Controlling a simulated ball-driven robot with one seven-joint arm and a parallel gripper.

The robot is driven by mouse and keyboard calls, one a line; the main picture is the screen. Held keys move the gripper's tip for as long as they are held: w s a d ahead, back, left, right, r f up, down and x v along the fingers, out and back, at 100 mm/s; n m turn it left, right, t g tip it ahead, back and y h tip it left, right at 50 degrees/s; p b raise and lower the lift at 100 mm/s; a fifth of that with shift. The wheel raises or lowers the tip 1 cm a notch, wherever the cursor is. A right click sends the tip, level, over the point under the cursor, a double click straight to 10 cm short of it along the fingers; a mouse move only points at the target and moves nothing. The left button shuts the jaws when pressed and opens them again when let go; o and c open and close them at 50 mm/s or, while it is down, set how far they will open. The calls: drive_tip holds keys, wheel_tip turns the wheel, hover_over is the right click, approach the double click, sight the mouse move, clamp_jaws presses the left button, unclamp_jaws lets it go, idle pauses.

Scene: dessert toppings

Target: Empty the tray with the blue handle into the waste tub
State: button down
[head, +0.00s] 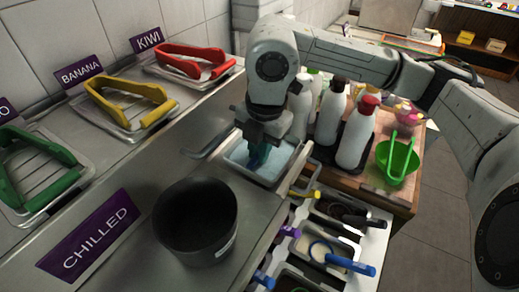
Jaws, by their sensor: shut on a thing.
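A pale metal tray (264,180) is in the middle of the head view, beyond the dark tub. I cannot tell whether the tray rests on the counter or is lifted. The round black tub (222,232), which looks like the waste tub, stands on the counter nearer and to the left. Its inside is dark.
A CHILLED sign (92,236) lies left of the tub. White bottles (355,138) and a green bowl (396,177) stand right. Topping bins with scoops (345,262) sit front right.

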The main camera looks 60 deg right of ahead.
drive_tip(key=shift+r+p, duration=0.5)
drive_tip(key=shift+r, duration=1)
